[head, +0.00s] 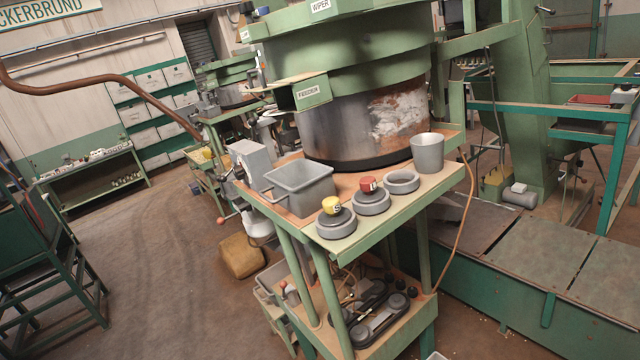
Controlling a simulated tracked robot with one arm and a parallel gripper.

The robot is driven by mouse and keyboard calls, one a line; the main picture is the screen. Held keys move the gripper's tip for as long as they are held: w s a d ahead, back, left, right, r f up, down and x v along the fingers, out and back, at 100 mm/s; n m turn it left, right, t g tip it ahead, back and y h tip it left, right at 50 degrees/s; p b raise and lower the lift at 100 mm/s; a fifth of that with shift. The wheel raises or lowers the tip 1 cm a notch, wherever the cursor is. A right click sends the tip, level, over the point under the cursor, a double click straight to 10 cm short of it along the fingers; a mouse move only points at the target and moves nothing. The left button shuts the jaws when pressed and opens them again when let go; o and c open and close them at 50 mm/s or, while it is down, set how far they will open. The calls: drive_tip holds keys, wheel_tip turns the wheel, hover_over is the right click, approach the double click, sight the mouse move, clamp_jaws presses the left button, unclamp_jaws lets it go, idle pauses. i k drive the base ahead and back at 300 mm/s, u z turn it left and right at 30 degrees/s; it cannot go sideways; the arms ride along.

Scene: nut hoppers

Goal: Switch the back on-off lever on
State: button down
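My gripper does not show in the head view.
The near bench (352,245) carries a large hopper (350,125), a grey bin (300,190), a grey cup (427,153) and round weights with yellow (331,205) and red (369,184) knobs. A brown sack (242,256) lies on the floor. Open floor is at left.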

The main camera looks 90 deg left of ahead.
sight(223, 179)
drive_tip(key=z, duration=0.05)
drive_tip(key=k, duration=1.35)
drive_tip(key=u, duration=2.1)
drive_tip(key=i, duration=1)
